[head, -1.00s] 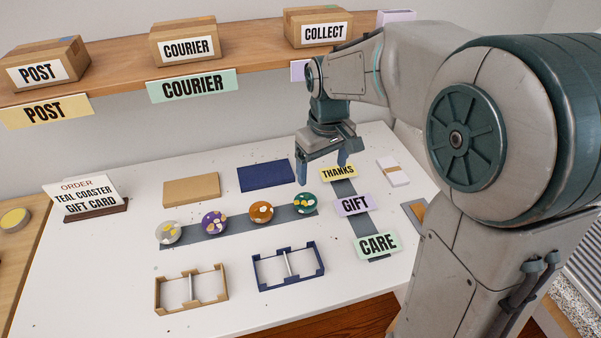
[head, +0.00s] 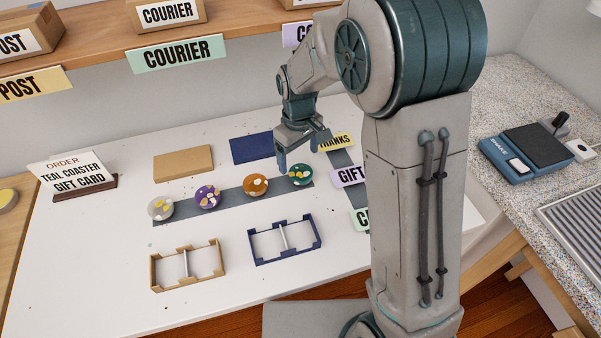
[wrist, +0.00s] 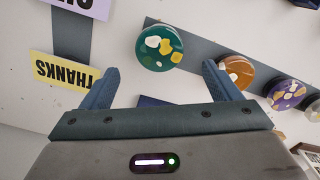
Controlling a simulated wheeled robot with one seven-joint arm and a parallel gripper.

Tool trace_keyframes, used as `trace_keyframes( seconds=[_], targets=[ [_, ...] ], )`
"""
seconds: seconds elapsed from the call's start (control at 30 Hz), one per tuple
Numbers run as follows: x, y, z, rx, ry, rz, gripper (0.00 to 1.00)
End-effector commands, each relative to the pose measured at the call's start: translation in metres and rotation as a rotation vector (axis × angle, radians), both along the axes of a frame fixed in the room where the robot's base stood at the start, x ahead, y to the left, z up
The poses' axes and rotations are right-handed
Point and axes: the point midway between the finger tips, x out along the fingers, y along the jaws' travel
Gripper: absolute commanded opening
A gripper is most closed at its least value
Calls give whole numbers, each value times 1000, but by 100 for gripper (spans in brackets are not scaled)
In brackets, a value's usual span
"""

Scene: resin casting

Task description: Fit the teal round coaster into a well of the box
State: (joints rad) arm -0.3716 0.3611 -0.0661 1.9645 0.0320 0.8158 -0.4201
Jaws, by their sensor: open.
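The teal round coaster (head: 300,174) with white and gold flecks lies at the right end of a grey strip on the table. In the wrist view the teal coaster (wrist: 159,47) lies beyond and between my fingertips, apart from them. My gripper (head: 298,158) is open and empty, above and close to the coaster. Its two fingers also show in the wrist view (wrist: 160,80). Two open boxes, each split into two wells by a pale divider, stand in front: a tan box (head: 153,270) and a navy box (head: 252,246). Their wells look empty.
Orange (head: 255,186), purple (head: 207,197) and grey (head: 160,208) coasters share the strip. THANKS (head: 335,141) and GIFT (head: 348,176) cards lie to the right. Tan (head: 183,162) and navy (head: 252,148) flat panels lie behind. An order sign (head: 78,176) stands at left.

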Motion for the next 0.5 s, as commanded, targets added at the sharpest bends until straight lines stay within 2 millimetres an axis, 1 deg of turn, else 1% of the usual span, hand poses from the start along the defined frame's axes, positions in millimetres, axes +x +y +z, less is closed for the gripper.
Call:
trace_keyframes(
  seconds=[0.2,0.3,0.4,0.5],
  targets=[
    [-6,-5,-33,-2,5,-3,84],
    [-6,-5,-43,-1,3,-2,84],
    [-6,-5,-47,-1,2,-2,84],
    [-5,-5,-47,-1,1,-2,84]
  ],
)
